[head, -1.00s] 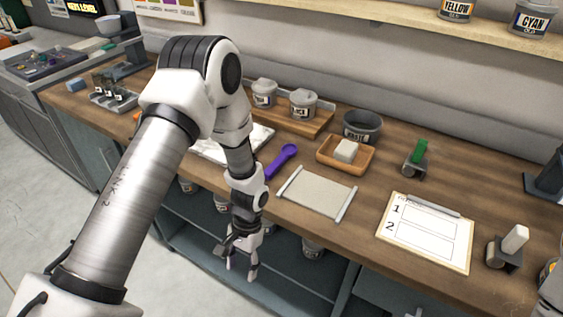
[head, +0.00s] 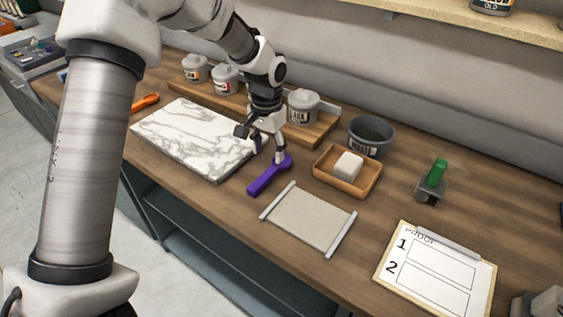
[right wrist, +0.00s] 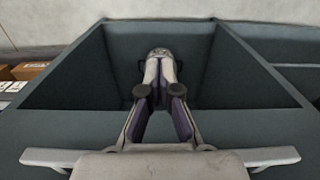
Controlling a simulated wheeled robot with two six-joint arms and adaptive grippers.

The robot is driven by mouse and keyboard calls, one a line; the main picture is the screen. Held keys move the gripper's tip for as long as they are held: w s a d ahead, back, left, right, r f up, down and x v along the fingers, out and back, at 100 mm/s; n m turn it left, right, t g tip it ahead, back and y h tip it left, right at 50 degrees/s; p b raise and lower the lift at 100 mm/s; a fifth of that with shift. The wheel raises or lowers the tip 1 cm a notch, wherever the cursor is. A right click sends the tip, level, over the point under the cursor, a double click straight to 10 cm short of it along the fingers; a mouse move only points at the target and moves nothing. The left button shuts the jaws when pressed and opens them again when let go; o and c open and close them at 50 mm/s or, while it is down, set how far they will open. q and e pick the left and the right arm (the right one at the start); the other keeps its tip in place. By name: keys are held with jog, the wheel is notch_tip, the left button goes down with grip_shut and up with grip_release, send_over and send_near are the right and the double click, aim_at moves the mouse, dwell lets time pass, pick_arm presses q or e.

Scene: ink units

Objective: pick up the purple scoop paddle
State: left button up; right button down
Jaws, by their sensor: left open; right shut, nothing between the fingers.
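The purple scoop paddle (head: 264,181) lies on the wooden bench, between the marble slab and the grey mat, its round end toward the back. My left gripper (head: 268,158) is open, pointing down at the paddle's round end. One finger overlaps that end in the head view; the other is to its left, near the slab's edge. I cannot tell whether a finger touches the paddle. My right gripper (right wrist: 162,65) shows only in the right wrist view, shut and empty, in front of a dark grey cabinet.
The white marble slab (head: 185,140) lies left of the paddle and the grey mat (head: 309,220) right of it. A clipboard (head: 438,270) lies front right.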

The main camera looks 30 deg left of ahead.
aim_at(268, 173)
pick_arm(q)
jog(key=f, duration=0.1)
jog(key=s+f, duration=0.1)
jog(key=f+p, duration=0.1)
jog(key=shift+s+d, duration=0.15)
jog(key=shift+s, duration=0.15)
jog(key=f, duration=0.1)
jog(key=w+f, duration=0.1)
jog(key=f, duration=0.1)
jog(key=shift+f, duration=0.3)
jog(key=shift+s+r, duration=0.15)
jog(key=shift+s, duration=0.1)
jog(key=shift+c, duration=0.7)
grip_shut()
